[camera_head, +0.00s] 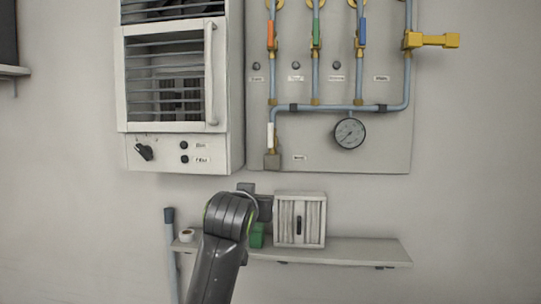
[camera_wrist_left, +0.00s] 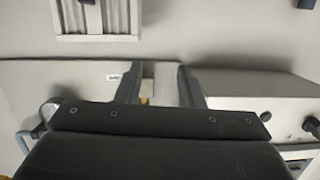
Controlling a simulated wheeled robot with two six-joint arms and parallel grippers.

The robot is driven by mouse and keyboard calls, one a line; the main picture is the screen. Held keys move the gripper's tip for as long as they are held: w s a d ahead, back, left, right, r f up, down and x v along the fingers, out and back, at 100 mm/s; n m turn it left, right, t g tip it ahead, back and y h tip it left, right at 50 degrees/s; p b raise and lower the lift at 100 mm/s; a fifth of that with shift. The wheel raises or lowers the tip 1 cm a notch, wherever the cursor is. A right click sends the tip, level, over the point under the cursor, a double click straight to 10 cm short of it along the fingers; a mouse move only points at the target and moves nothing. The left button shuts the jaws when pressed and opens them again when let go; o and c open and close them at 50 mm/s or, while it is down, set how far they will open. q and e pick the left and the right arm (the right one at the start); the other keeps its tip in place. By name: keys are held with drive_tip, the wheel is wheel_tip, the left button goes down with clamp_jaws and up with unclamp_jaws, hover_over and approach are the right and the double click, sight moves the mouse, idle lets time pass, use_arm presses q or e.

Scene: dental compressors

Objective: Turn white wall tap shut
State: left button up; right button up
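The white wall tap has an upright white handle (camera_head: 271,135) low on the left side of the pipe panel. Below it is a brownish end block (camera_head: 272,160). My left gripper (camera_head: 257,190) is below and slightly left of this block, partly hidden behind my own arm. In the left wrist view, which appears upside down, the gripper's two fingers (camera_wrist_left: 160,84) are apart, with empty space between them. The end block (camera_wrist_left: 148,86) and a bit of brass (camera_wrist_left: 145,101) show between them; the white handle is not clearly visible there. My right gripper is not in view.
A white louvred cabinet (camera_head: 180,150) stands close on the left. Below, a shelf (camera_head: 350,250) holds a white box (camera_head: 299,219), a green object (camera_head: 257,235) and a cup (camera_head: 186,235).

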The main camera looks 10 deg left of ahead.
use_arm(q)
drive_tip(key=s+d+r+t+p, duration=0.1)
drive_tip(key=s+r, duration=0.2)
drive_tip(key=r, duration=0.4)
drive_tip(key=s+d+r+t, duration=0.15)
drive_tip(key=s+r, duration=0.25)
drive_tip(key=r, duration=0.4)
drive_tip(key=p, duration=0.9)
approach(270, 130)
drive_tip(key=shift+h, duration=0.3)
drive_tip(key=w, duration=0.9)
drive_tip(key=shift+w+a+r, duration=0.1)
drive_tip(key=shift+r, duration=0.15)
drive_tip(key=shift+w+f, duration=0.15)
drive_tip(key=shift+w, duration=0.7)
clamp_jaws()
